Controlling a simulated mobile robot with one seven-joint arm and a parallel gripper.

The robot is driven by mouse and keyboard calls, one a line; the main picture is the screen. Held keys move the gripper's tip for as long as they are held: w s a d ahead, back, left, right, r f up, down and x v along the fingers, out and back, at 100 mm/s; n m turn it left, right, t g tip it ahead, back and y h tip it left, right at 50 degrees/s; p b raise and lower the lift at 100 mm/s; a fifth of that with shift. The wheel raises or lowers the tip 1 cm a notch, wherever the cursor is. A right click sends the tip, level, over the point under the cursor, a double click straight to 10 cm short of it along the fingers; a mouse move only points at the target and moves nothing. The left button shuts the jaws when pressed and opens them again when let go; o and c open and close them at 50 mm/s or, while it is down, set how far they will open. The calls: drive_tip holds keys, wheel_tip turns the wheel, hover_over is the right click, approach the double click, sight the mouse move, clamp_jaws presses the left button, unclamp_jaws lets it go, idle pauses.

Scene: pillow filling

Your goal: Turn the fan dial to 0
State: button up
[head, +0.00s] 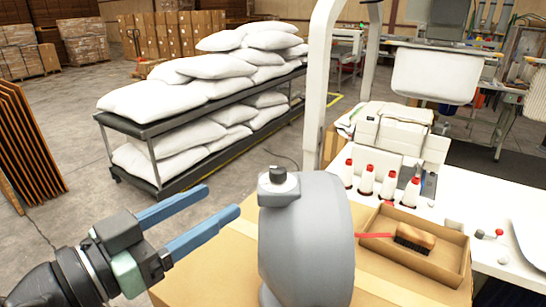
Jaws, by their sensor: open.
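The fan (306,238) is a grey rounded housing standing on a cardboard box, seen close up in the middle of the head view. Its dial (278,174) is a small dark knob with a light top, raised on the upper left of the housing. Any numbers on the dial are too small to read. My gripper (223,202) has two blue fingers spread apart with nothing between them. In the picture it lies to the left of the fan and lower than the dial, apart from the dial.
The cardboard box (212,272) lies under the fan. To the right, a shallow box (447,270) holds a brush (414,239), near several red-topped bottles (366,180) on a white table. A rack (154,135) with white pillows (157,99) stands behind on open floor.

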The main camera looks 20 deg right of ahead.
sight(273, 175)
drive_tip(key=shift+m+g+h, duration=0.4)
drive_tip(key=shift+g, duration=0.1)
drive_tip(key=p+x, duration=0.2)
drive_tip(key=x, duration=0.1)
drive_tip(key=p+x, duration=0.1)
drive_tip(key=x, duration=0.3)
drive_tip(key=p+x, duration=0.2)
drive_tip(key=x, duration=0.2)
drive_tip(key=shift+s+d+r+p, duration=0.15)
drive_tip(key=shift+s+d+p, duration=0.15)
drive_tip(key=shift+d+p, duration=0.05)
drive_tip(key=shift+w+d, duration=0.25)
drive_tip(key=shift+d, duration=0.2)
clamp_jaws()
